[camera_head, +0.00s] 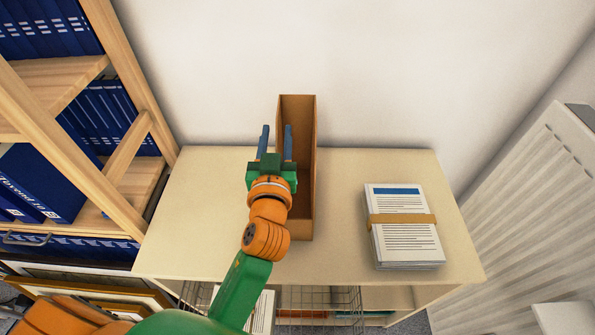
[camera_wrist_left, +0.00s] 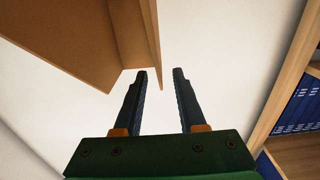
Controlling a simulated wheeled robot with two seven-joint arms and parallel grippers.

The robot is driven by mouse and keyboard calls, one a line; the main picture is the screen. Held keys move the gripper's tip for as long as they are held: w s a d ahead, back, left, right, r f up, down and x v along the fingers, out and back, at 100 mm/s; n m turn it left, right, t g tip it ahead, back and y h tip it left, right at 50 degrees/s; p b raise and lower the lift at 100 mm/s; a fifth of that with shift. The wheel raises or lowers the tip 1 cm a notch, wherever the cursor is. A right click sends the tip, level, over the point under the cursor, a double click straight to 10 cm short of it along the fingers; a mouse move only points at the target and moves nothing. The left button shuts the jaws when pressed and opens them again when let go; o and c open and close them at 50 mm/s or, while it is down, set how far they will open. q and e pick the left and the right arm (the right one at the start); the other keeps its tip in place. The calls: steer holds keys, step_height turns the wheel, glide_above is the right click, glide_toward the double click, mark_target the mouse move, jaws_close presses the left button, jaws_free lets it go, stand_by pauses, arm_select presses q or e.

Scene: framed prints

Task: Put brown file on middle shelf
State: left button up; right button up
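The brown file (camera_head: 306,200), an open-topped upright holder, stands on the cream table against the back wall. It also shows at the upper left of the left wrist view (camera_wrist_left: 75,40). My left gripper (camera_head: 276,142) is open over the file's left side. Its fingers (camera_wrist_left: 160,85) appear to straddle the file's left wall, with a gap on each side; contact cannot be told. The wooden bookcase (camera_head: 110,40) at the left has several levels, including a shelf board (camera_head: 135,185) with blue binders (camera_head: 45,180). My right gripper is not in view.
A strapped stack of papers (camera_head: 405,247) lies on the right of the table (camera_head: 205,210). Wire baskets (camera_head: 310,300) sit below the tabletop. A white ribbed panel (camera_head: 525,200) stands at the right. Framed prints (camera_head: 90,285) lean at lower left.

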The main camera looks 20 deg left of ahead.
mark_target(278, 117)
arm_select(q)
steer(key=x, duration=0.1)
steer(key=p+x, duration=0.1)
steer(key=x, duration=0.3)
steer(key=shift+r+p, duration=0.3)
steer(key=shift+r, duration=0.1)
steer(key=shift+w+a+f, duration=0.1)
steer(key=shift+c, duration=0.4)
jaws_close()
stand_by(0.4)
